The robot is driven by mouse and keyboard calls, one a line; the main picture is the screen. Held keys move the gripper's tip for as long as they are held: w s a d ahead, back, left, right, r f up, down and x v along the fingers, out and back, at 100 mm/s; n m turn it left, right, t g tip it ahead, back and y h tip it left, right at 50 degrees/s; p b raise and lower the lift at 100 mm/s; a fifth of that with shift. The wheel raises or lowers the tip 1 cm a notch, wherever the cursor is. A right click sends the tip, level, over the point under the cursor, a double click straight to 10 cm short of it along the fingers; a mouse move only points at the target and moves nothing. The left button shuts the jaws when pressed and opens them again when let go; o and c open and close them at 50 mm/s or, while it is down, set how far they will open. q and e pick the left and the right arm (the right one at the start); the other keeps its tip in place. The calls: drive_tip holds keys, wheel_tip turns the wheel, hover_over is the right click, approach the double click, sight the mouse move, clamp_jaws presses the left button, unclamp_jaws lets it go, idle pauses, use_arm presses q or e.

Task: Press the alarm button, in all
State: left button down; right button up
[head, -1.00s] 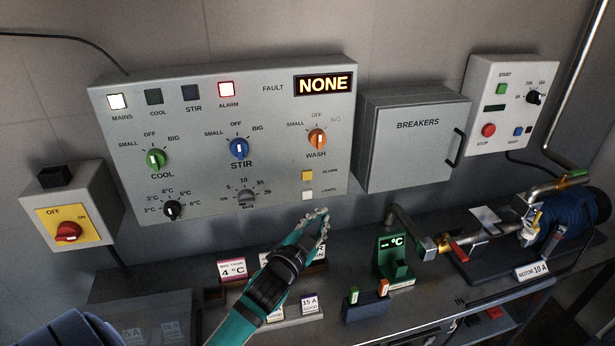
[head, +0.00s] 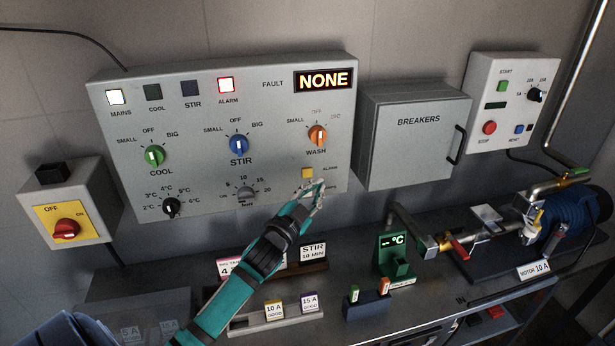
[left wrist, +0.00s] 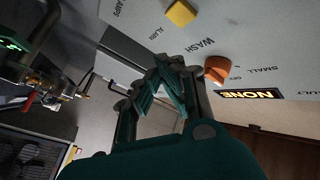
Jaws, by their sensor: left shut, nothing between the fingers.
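The alarm button (head: 307,173) is a small yellow square low on the right of the grey control panel (head: 200,120). It also shows in the left wrist view (left wrist: 180,13). My left gripper (head: 314,188) is shut and empty, its fingertips just below the alarm button in the head view. I cannot tell whether they touch the panel. The gripper hides the lamps button under it. The red-white ALARM lamp (head: 226,85) is lit, and the fault display (head: 323,80) reads NONE. My right gripper is not in view.
The orange WASH knob (head: 317,134) sits above the alarm button. The breakers box (head: 415,140) stands to the right. Below are a bench with label cards (head: 313,252), a green °C reader (head: 394,255) and pipework with a red-handled valve (head: 458,250).

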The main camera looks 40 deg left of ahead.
sight(307, 173)
use_arm(q)
drive_tip(key=w+a, duration=0.2)
drive_tip(key=a, duration=0.1)
drive_tip(key=shift+w, duration=0.25)
idle(1.4)
drive_tip(key=shift+w+a, duration=0.25)
drive_tip(key=shift+a, duration=0.05)
drive_tip(key=shift+w+a, duration=0.3)
idle(0.7)
drive_tip(key=shift+s, duration=0.1)
drive_tip(key=shift+s+d, duration=0.5)
drive_tip(key=shift+d, duration=0.15)
